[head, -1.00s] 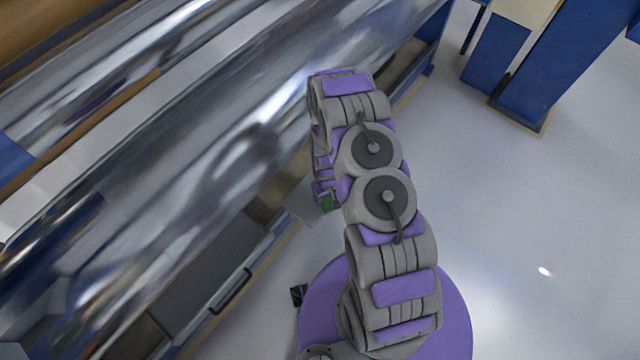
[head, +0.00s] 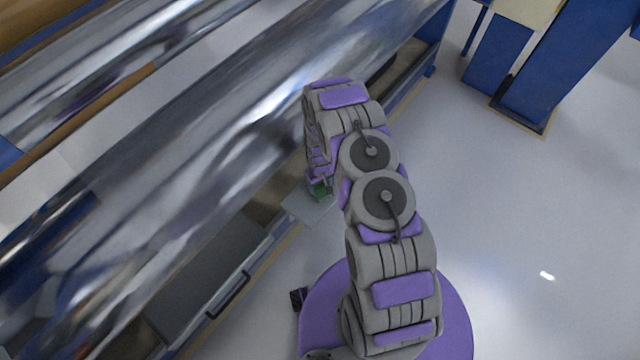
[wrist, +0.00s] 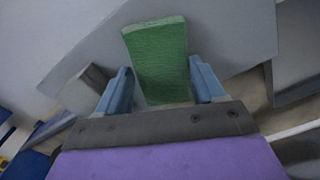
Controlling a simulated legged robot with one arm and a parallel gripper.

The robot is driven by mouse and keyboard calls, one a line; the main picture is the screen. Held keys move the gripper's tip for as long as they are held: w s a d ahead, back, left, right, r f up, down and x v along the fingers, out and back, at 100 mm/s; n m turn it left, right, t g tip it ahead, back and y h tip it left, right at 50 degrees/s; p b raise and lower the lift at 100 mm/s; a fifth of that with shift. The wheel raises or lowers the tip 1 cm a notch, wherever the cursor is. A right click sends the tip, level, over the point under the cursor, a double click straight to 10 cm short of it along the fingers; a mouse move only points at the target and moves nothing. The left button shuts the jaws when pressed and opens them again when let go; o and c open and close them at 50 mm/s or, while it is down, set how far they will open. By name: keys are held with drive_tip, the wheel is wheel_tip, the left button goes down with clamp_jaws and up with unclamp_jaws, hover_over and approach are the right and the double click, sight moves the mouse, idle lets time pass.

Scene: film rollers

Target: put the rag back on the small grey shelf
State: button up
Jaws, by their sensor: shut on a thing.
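The green rag (wrist: 158,58) stands between the two blue fingers of my gripper (wrist: 163,87) in the wrist view. The gripper is shut on it. In the head view only a bit of the green rag (head: 320,190) shows below my wrist; the arm hides most of the gripper. The small grey shelf (head: 308,207) is a flat plate at the foot of the machine, just below the rag in the picture. In the wrist view a grey plate (wrist: 236,38), seemingly this shelf, lies behind the rag. I cannot tell whether the rag touches it.
Large shiny rollers (head: 215,150) run diagonally along the left of my arm. A grey box with a dark handle (head: 215,275) sits low at the left. A blue stand (head: 540,85) is at the upper right. The pale floor (head: 530,210) to the right is clear.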

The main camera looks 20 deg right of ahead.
drive_tip(key=o, duration=1)
drive_tip(key=shift+a, duration=0.1)
wheel_tip(320, 180, up, 12)
drive_tip(key=p, duration=0.3)
wheel_tip(320, 180, up, 16)
hover_over(320, 185)
drive_tip(key=s, duration=0.3)
drive_tip(key=s+r+m, duration=0.1)
drive_tip(key=s+r, duration=0.5)
drive_tip(key=r, duration=0.5)
drive_tip(key=s+r+g, duration=0.1)
drive_tip(key=s+r, duration=0.6)
drive_tip(key=s, duration=0.6)
drive_tip(key=s+a+r+m, duration=0.1)
drive_tip(key=s+r, duration=0.7)
drive_tip(key=s, duration=0.5)
drive_tip(key=shift+s+a+r+m+g, duration=0.2)
drive_tip(key=shift+a+r+m+g, duration=0.1)
drive_tip(key=shift+g, duration=0.1)
drive_tip(key=shift+f, duration=0.1)
